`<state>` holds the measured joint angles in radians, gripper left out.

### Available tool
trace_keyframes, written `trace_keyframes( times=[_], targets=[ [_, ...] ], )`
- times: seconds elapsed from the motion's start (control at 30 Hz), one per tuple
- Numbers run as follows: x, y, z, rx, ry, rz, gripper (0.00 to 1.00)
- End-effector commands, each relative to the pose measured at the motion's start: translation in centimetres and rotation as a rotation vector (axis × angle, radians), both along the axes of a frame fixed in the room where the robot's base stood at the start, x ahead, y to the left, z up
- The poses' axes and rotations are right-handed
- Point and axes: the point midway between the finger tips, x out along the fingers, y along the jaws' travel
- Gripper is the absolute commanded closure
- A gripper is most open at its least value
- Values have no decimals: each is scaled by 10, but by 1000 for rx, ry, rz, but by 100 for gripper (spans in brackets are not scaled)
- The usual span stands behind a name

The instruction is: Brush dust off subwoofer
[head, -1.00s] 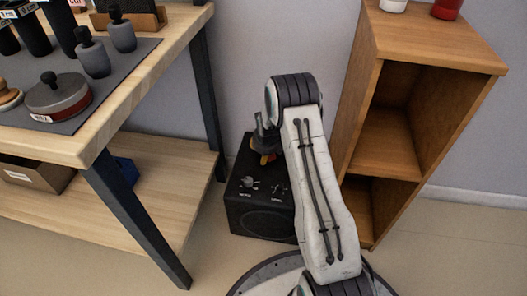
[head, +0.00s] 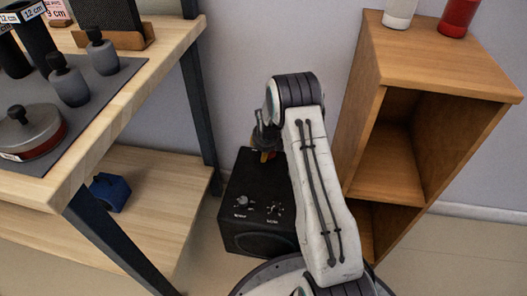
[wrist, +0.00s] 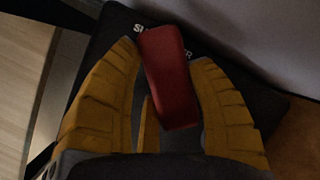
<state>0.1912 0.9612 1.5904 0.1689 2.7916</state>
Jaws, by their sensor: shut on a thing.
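The subwoofer (head: 240,210) is a black box with knobs on its face, standing on the floor between the workbench and the wooden shelf. My arm hides its right part. My gripper (head: 267,156) is at the far part of its top, mostly behind my arm. In the wrist view, the yellow fingers of my gripper (wrist: 168,95) are closed around a red block-like piece (wrist: 168,75), perhaps a brush handle; no bristles show. The subwoofer's dark top (wrist: 120,35) with partly covered white lettering lies beneath. I cannot tell whether the held piece touches it. No dust can be made out.
The workbench (head: 125,110) stands at left, with a dark leg (head: 110,235) close to the subwoofer and a blue object (head: 110,192) on its lower board. The wooden shelf (head: 440,65) stands close at right, with a white and a red container on top.

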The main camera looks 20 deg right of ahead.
Motion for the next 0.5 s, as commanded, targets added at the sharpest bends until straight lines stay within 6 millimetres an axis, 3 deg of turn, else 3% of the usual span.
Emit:
trace_keyframes(
  times=[0.5],
  targets=[
    [2,2,50,0,-1,3,82]
  ],
)
